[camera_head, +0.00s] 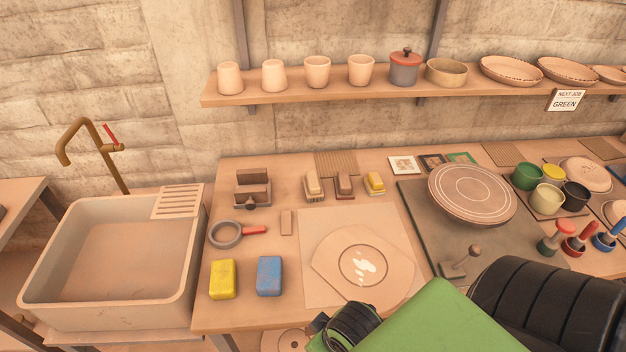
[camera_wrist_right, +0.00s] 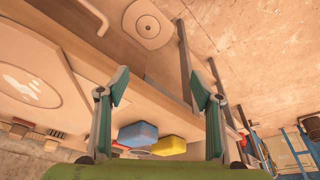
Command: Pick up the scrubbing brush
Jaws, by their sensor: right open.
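Several small brush-like blocks stand in a row at the back of the table in the head view: one with a pale top (camera_head: 313,184), a brown one (camera_head: 344,184) and one with a yellow top (camera_head: 375,182). I cannot tell for sure which is the scrubbing brush. Small brown blocks (camera_wrist_right: 20,128) show at the lower left of the right wrist view. My right gripper (camera_wrist_right: 159,88) is open and empty, near the table's front edge and apart from these blocks. Its fingers do not show in the head view. My left gripper is not in view.
A yellow sponge (camera_head: 222,279) and a blue sponge (camera_head: 269,276) lie at the front left. A ring tool with a red handle (camera_head: 228,233) lies behind them. A sink (camera_head: 190,262) stands left; a round turntable (camera_head: 472,194) and paint pots (camera_head: 527,176) stand right.

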